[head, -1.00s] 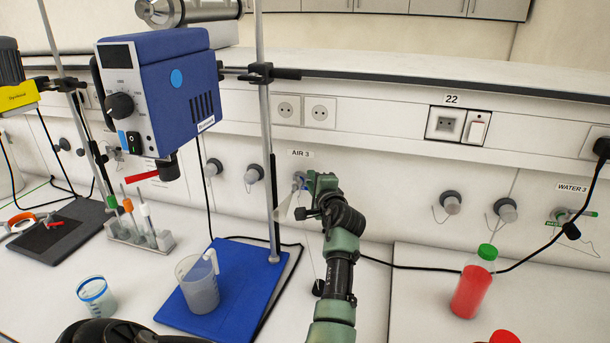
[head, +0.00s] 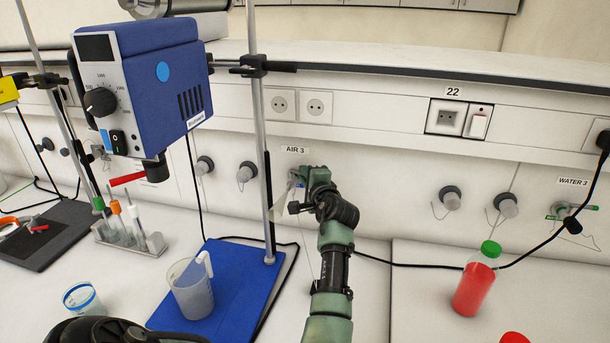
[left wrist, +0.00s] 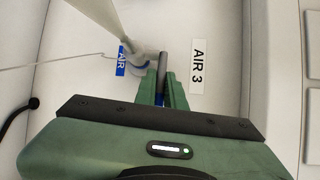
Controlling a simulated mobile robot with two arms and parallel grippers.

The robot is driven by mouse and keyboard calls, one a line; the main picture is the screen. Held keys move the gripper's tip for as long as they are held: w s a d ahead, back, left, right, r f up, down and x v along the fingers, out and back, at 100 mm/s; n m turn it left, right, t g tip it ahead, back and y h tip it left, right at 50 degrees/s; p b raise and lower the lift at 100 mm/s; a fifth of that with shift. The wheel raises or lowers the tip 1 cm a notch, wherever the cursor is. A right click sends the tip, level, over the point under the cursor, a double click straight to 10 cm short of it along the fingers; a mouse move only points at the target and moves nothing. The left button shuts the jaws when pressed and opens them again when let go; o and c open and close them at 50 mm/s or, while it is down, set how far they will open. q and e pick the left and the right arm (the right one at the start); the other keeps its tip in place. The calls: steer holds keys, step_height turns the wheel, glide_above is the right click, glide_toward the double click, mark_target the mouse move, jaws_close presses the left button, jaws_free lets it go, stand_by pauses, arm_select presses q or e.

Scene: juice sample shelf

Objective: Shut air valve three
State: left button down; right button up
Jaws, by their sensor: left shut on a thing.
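The air valve three (head: 293,176) is on the white back wall just under the "AIR 3" label, largely hidden behind my left gripper (head: 302,184). In the left wrist view, the green fingers of that gripper (left wrist: 161,90) are shut on the valve's grey bar-shaped handle (left wrist: 163,64). The handle's tip stands out beyond the fingers, between a blue "AIR" tag (left wrist: 122,60) and the white "AIR 3" label (left wrist: 198,66). A pale tapered nozzle (left wrist: 112,20) shows beside the valve.
A blue stirrer motor (head: 145,85) hangs on a metal stand left of the valve, above a beaker (head: 190,288) on a blue base plate. A red bottle (head: 474,282) stands at right. Other wall taps (head: 450,198) and a black cable lie rightward.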

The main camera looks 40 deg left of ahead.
arm_select(q)
steer(key=shift+r, duration=0.1)
arm_select(e)
steer(key=shift+a, duration=0.5)
steer(key=shift+w+d, duration=0.1)
steer(key=shift+d, duration=0.35)
arm_select(q)
steer(key=shift+w+b, duration=0.1)
steer(key=shift+b, duration=0.35)
steer(key=n+g+b, duration=0.1)
steer(key=b, duration=0.1)
steer(key=n+g+y+b, duration=0.1)
steer(key=b, duration=0.2)
steer(key=n+g+b, duration=0.1)
steer(key=g+b, duration=0.1)
steer(key=shift+w+a+r+y+b, duration=0.1)
steer(key=shift+w+a+y+b, duration=0.15)
steer(key=shift+w+y+b, duration=0.15)
arm_select(e)
step_height(320, 180, down, 9)
steer(key=shift+a+r, duration=0.2)
